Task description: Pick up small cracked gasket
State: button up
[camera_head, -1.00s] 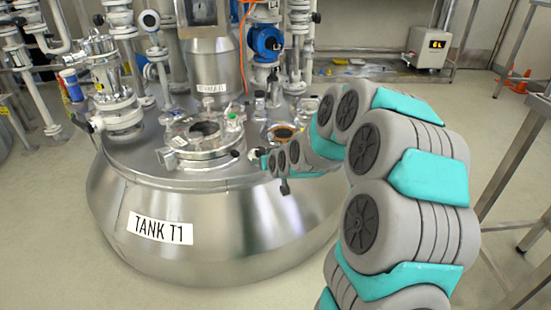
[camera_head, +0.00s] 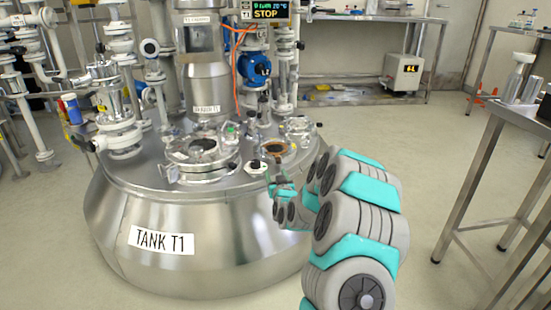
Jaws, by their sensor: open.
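The steel tank T1 (camera_head: 115,210) stands at left centre. On its top, towards the right, is a small open port with an orange-brown ring (camera_head: 276,148) around a dark opening. This ring may be the small gasket; I cannot make out a crack at this size. My gripper (camera_head: 271,168) is open, just in front of and below the ring in the picture, near the tank's top edge. It looks empty and apart from the ring. The gripper's fingers are small and partly hidden by my own arm.
A larger round hatch (camera_head: 202,150) with clamps sits left of the small port. Pipes and a blue valve (camera_head: 257,68) rise behind. A steel table (camera_head: 525,113) with bottles stands at the right. The floor between tank and table is clear.

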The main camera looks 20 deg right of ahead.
aim_at(279, 161)
jog(key=shift+w+d+f+m+t+h, duration=0.15)
jog(key=shift+w+d+h, duration=0.1)
jog(key=shift+d, duration=0.2)
jog(key=shift+w+d+f+m+t+h, duration=0.1)
jog(key=shift+d+f+h, duration=0.1)
jog(key=shift+d, duration=0.25)
jog(key=shift+w+d+f+m+t+h, duration=0.15)
jog(key=shift+w+d+h, duration=0.1)
jog(key=shift+d, duration=0.2)
jog(key=shift+x, duration=1.15)
jog(key=shift+w+d+r, duration=0.2)
jog(key=shift+w+r, duration=0.05)
jog(key=shift+w, duration=0.45)
jog(key=shift+b+x, duration=0.35)
jog(key=shift+x, duration=1.55)
jog(key=shift+r, duration=0.1)
jog(key=shift+c, duration=0.3)
grip_shut()
